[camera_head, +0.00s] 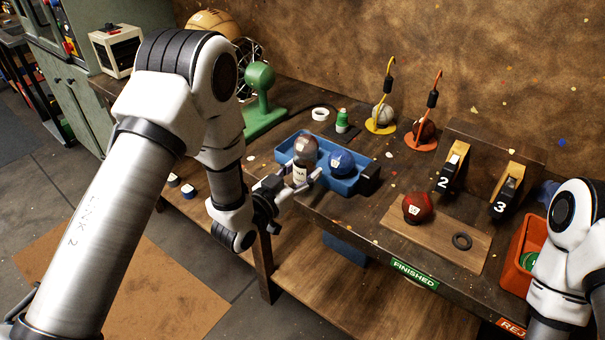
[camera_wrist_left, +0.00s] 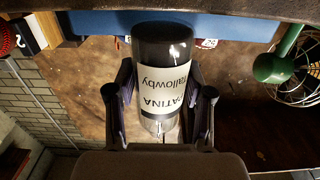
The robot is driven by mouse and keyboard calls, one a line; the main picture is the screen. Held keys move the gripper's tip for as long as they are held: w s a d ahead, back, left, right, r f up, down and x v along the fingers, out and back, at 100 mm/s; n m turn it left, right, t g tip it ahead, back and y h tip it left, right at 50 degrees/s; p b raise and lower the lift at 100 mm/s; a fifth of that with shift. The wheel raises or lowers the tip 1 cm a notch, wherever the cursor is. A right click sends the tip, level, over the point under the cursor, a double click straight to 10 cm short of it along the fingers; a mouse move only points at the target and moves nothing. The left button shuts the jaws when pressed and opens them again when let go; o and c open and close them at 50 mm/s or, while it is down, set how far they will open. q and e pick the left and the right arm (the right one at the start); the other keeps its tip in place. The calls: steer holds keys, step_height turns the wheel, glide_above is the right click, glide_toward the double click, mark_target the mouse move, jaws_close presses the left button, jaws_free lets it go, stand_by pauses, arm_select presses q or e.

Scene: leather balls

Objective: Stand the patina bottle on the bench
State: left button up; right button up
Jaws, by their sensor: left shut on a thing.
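The patina bottle (camera_wrist_left: 163,80) has a dark end, a pale label reading "PATINA Mallowby", and a clear part at the other end. My left gripper (camera_wrist_left: 160,108) is shut on it, with a finger on each side in the left wrist view. In the head view the bottle (camera_head: 300,173) is small and partly hidden by my left gripper (camera_head: 296,184), in front of the blue tray at the bench's front edge. I cannot tell whether it touches the bench (camera_head: 340,205). My right arm shows at the right, but its gripper is out of view.
The blue tray (camera_head: 352,184) holds a brown ball (camera_head: 306,146) and a blue ball (camera_head: 342,161). A red ball (camera_head: 418,207) and a dark ring (camera_head: 462,241) lie on a wooden board. A green-capped bottle (camera_head: 342,120), a green press (camera_head: 262,100) and an orange bin (camera_head: 516,262) stand around.

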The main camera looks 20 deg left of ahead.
arm_select(q)
steer(key=shift+f, duration=0.9)
steer(key=o, duration=1.3)
steer(key=shift+r, duration=0.2)
steer(key=b+v, duration=0.2)
steer(key=v, duration=0.9)
steer(key=s+f+g+y, duration=0.1)
steer(key=s+f+g, duration=0.3)
steer(key=f, duration=0.4)
steer(key=s+a+f+n+g+y, duration=0.1)
steer(key=s+f+g+y, duration=0.1)
steer(key=s+f, duration=0.3)
steer(key=s+f+n+g+y, duration=0.1)
steer(key=s+f+g, duration=0.4)
steer(key=f, duration=0.5)
steer(key=shift+a+f+g, duration=0.3)
steer(key=shift+a, duration=0.05)
steer(key=shift+o, duration=0.4)
steer(key=s+a+f+n+g+y, duration=0.2)
steer(key=s+f+g, duration=0.2)
steer(key=s, duration=0.7)
steer(key=shift+f+g, duration=0.4)
steer(key=shift+g, duration=0.3)
